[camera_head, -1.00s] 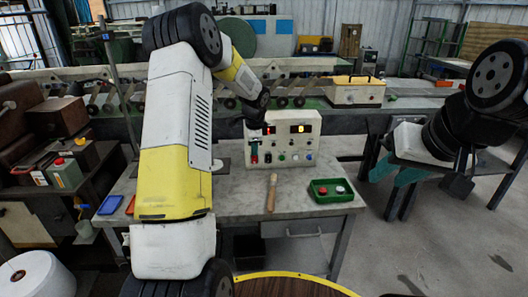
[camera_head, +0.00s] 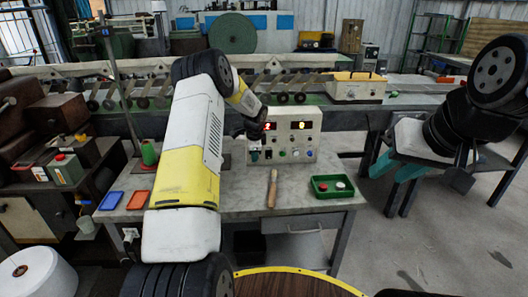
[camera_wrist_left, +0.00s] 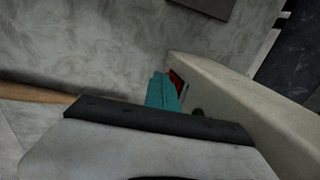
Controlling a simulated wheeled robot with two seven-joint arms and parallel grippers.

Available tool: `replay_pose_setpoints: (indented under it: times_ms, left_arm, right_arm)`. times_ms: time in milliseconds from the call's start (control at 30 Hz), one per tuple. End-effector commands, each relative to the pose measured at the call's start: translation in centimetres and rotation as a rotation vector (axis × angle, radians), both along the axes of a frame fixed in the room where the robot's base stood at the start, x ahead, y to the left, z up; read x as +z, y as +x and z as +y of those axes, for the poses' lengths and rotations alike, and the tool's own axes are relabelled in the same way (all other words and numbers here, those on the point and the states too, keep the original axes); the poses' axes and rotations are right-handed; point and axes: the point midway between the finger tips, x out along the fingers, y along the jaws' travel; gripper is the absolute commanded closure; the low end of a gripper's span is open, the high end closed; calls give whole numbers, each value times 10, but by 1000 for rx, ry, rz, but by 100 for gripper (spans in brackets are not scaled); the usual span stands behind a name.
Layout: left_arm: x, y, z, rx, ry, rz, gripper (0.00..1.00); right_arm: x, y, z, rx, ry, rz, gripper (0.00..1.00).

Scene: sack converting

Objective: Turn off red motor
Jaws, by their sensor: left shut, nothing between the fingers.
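The control panel (camera_head: 306,140) is a pale box on the workbench. Its face has a red display (camera_head: 269,127), an orange display (camera_head: 297,125) and several knobs and buttons along its lower part. My left gripper (camera_head: 254,154) is shut and empty at the panel's left side, covering part of its face. In the left wrist view its teal fingers (camera_wrist_left: 160,92) are close beside a red part (camera_wrist_left: 177,83) on the panel; I cannot tell whether they touch or which control it is. My right gripper (camera_head: 397,171) hangs open and empty, away from the bench at the right.
The workbench (camera_head: 235,198) also holds a wooden-handled tool (camera_head: 272,187), a green tray (camera_head: 332,195) with round buttons, a blue tray (camera_head: 111,200), an orange tray (camera_head: 138,200) and a green bottle (camera_head: 149,153). A conveyor machine with a yellow-topped box (camera_head: 357,86) runs behind.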

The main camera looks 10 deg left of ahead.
Motion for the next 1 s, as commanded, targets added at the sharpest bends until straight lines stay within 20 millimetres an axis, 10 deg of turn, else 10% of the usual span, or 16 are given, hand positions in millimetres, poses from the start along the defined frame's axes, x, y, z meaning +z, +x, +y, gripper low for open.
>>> replay_pose_setpoints:
  times_ms: [1000]
  left_arm:
    - [15, 5, 2, 1, 0, -3, 100]
  right_arm:
    - [0, 0, 0, 0, 0, 0, 64]
